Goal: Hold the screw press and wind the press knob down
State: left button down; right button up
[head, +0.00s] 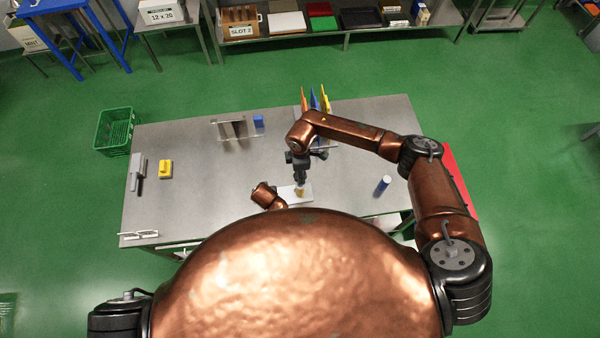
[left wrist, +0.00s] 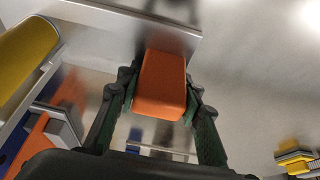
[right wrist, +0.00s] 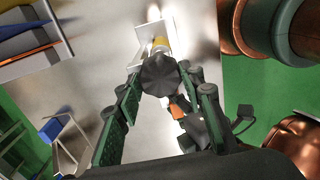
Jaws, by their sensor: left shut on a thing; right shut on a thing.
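The screw press stands at the middle of the table, with a pale base plate (head: 302,190) and a yellow part (head: 300,193). In the right wrist view a dark round press knob (right wrist: 160,76) sits between the fingers of my right gripper (right wrist: 160,84), which is shut on it from above. The yellow part (right wrist: 160,44) shows just beyond the knob. In the left wrist view my left gripper (left wrist: 161,95) is shut on an orange block (left wrist: 162,82), seemingly the press's grip. In the head view my left gripper's fingers are hidden.
The grey table (head: 215,185) has a yellow block (head: 165,169) on the left and a blue cylinder (head: 384,184) on the right. A wire stand (head: 228,131) and upright coloured dividers (head: 315,98) are at the back. A green crate (head: 115,131) is beyond the left edge.

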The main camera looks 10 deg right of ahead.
pick_arm(q)
jog(key=shift+a, duration=0.1)
pick_arm(e)
jog(key=shift+d+m, duration=0.1)
jog(key=shift+m, duration=1.1)
jog(key=o, duration=1.2)
jog(key=shift+c, duration=0.2)
jog(key=shift+r, duration=0.1)
notch_tip(320, 180, up, 12)
